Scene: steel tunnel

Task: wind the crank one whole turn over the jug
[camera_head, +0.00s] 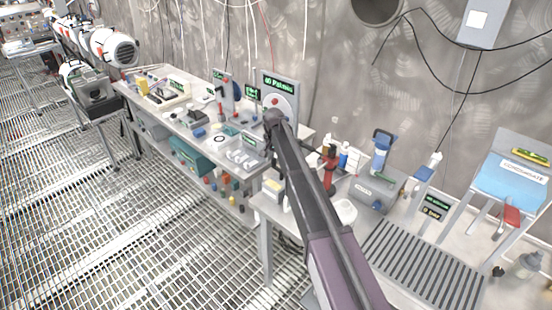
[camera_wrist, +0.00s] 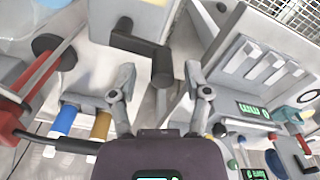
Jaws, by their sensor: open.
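My gripper (camera_head: 276,120) is at the end of my arm above the right part of the long bench in the head view. In the wrist view my gripper (camera_wrist: 161,82) is open, its two grey fingers spread apart. A dark, bent handle that looks like the crank (camera_wrist: 140,46) lies between and beyond the fingertips, its rounded end near the middle of the gap. The fingers are not closed on it. In the head view my arm hides the crank. A pale body (camera_wrist: 135,14) shows behind the handle; I cannot tell whether it is the jug.
A red-framed device (camera_head: 330,168) and bottles (camera_head: 343,155) stand right of my arm. A panel with a green display (camera_head: 279,83) stands behind the gripper. Small items crowd the long bench (camera_head: 160,107). The grated floor (camera_head: 80,205) at left is clear.

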